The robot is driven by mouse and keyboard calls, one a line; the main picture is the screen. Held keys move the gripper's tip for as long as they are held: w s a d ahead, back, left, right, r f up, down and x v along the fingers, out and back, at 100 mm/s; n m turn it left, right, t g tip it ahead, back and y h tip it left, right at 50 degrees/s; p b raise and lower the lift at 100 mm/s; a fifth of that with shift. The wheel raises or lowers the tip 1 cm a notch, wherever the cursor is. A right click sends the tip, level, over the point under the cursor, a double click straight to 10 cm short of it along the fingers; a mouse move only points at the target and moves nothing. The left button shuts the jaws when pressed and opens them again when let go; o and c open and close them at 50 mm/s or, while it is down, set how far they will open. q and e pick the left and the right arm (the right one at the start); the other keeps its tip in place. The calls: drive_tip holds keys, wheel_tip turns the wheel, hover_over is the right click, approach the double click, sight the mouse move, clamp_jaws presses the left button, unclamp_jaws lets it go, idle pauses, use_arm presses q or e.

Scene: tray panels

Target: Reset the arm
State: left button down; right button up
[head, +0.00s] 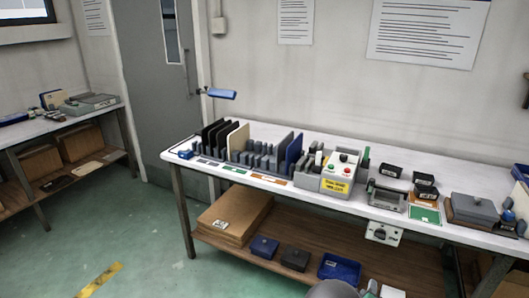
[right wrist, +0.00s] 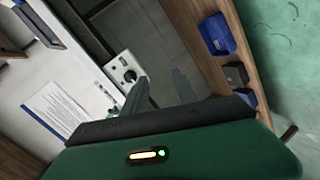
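The task names no object apart from my arm. My right gripper (right wrist: 160,90) shows in the right wrist view as two grey fingers standing apart, with nothing between them. They point toward the workbench front and its lower shelf, touching nothing that I can see. In the head view only a rounded grey part, likely of my right arm, shows at the bottom edge, in front of the lower shelf. My left gripper is not in the head view.
A white workbench (head: 310,196) holds a control box (head: 343,172), upright panels (head: 238,140) and several devices. The lower shelf (head: 330,268) holds cardboard (head: 235,215) and a blue bin (head: 339,268). A white box (head: 383,233) hangs under the top. Green floor (head: 140,235) is clear at left.

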drive_tip(key=s+a+r+m+g+y, duration=0.1)
drive_tip(key=s+a+m+g+y, duration=0.45)
drive_tip(key=s+a, duration=0.55)
drive_tip(key=s+a+r+m+g+y, duration=0.1)
drive_tip(key=s+a+r+g, duration=0.15)
drive_tip(key=s, duration=0.35)
drive_tip(key=s+a+r+m+g+y, duration=0.1)
drive_tip(key=s+a+r+y, duration=0.1)
drive_tip(key=s+a, duration=0.35)
drive_tip(key=w+p+v, duration=0.3)
drive_tip(key=p+v, duration=1.7)
drive_tip(key=shift+d+r, duration=0.25)
drive_tip(key=shift+r, duration=0.05)
drive_tip(key=shift+w+n+h, duration=0.15)
drive_tip(key=shift+n+h, duration=0.1)
